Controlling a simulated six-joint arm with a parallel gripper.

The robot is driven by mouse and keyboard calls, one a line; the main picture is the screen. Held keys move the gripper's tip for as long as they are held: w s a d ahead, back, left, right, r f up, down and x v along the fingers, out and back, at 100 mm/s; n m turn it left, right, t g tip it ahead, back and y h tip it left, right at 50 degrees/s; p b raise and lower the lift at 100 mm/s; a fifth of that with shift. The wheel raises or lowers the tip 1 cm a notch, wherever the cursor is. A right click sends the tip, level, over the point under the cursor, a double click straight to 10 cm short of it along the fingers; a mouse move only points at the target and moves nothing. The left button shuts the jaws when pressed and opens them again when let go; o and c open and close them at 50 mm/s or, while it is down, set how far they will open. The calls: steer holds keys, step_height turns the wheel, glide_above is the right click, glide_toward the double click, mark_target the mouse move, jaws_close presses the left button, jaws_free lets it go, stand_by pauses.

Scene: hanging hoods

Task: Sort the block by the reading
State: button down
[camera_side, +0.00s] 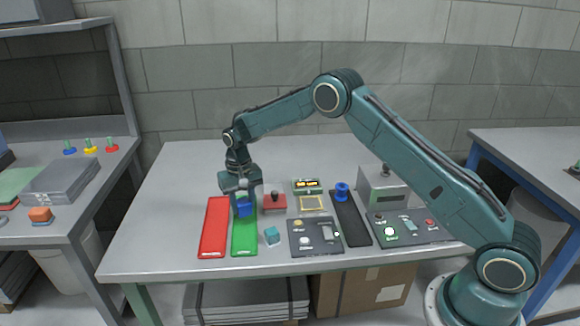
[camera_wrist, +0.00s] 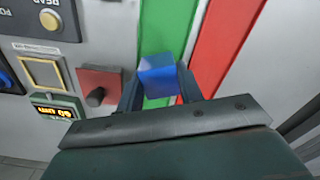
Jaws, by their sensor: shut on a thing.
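My gripper (camera_side: 243,196) is shut on a blue block (camera_side: 244,209), with a finger on either side of it. In the wrist view the block (camera_wrist: 160,78) sits between the fingertips, over the green strip (camera_wrist: 157,25). In the side view it is at the far part of the green strip (camera_side: 244,240); I cannot tell whether it touches it. A red strip (camera_side: 214,232) lies just left of the green one. A small reader (camera_side: 307,185) has a lit display, too small to read surely. A yellow-framed pad (camera_side: 312,203) lies in front of it.
A red box with a dark knob (camera_side: 274,202) stands close right of my gripper. A teal cube (camera_side: 271,236) lies right of the green strip. Button panels (camera_side: 300,250), a dark strip (camera_side: 352,225) with a blue piece (camera_side: 342,191), and a grey box (camera_side: 381,188) fill the right.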

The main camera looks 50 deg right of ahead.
mark_target(244, 212)
steer(key=shift+f, duration=1.25)
steer(key=shift+f, duration=0.6)
steer(key=c, duration=0.8)
jaws_free()
steer(key=shift+c, duration=0.2)
step_height(244, 212, up, 13)
steer(key=shift+f, duration=0.1)
steer(key=shift+r, duration=0.5)
steer(key=shift+r, duration=0.1)
